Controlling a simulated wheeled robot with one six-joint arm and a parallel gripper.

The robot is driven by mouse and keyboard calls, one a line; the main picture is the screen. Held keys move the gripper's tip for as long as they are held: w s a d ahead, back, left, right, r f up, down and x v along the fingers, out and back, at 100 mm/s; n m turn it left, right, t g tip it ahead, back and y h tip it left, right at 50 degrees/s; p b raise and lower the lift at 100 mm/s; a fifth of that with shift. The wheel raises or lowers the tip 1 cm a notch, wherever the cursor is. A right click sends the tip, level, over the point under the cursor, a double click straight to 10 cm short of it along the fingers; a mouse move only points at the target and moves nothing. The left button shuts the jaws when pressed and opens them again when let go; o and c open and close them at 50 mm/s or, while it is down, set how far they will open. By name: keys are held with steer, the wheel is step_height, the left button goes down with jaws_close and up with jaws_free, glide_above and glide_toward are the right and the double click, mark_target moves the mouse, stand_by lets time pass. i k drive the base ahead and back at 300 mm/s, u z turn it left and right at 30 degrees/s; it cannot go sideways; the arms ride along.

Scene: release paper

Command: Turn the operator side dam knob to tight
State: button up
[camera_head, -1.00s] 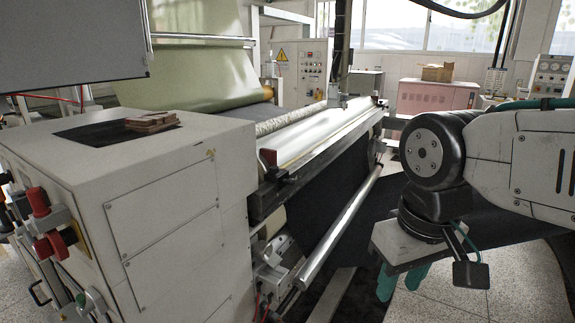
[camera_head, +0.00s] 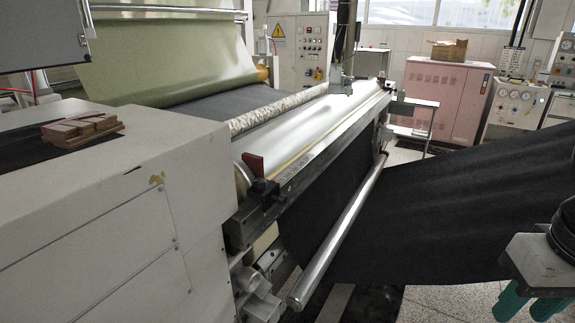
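A small dark red knob (camera_head: 253,164) stands upright on a black bracket at the near left end of the long metal trough. I take it to be the operator side dam knob; its turn setting cannot be read. My gripper (camera_head: 528,306) is at the lower right edge, with two green fingers pointing down below a grey block. The fingers look apart with nothing between them; their tips are partly cut off by the frame. My gripper is well to the right of the knob and not touching it.
A white machine housing (camera_head: 110,215) with brown blocks (camera_head: 80,130) on top fills the left. A shiny metal bar (camera_head: 340,230) and a dark sheet (camera_head: 460,200) lie between the knob and my gripper. A pink cabinet (camera_head: 445,100) stands behind.

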mark_target(259, 182)
steer(key=u, duration=0.3)
steer(key=i, duration=0.85)
steer(key=u, duration=0.65)
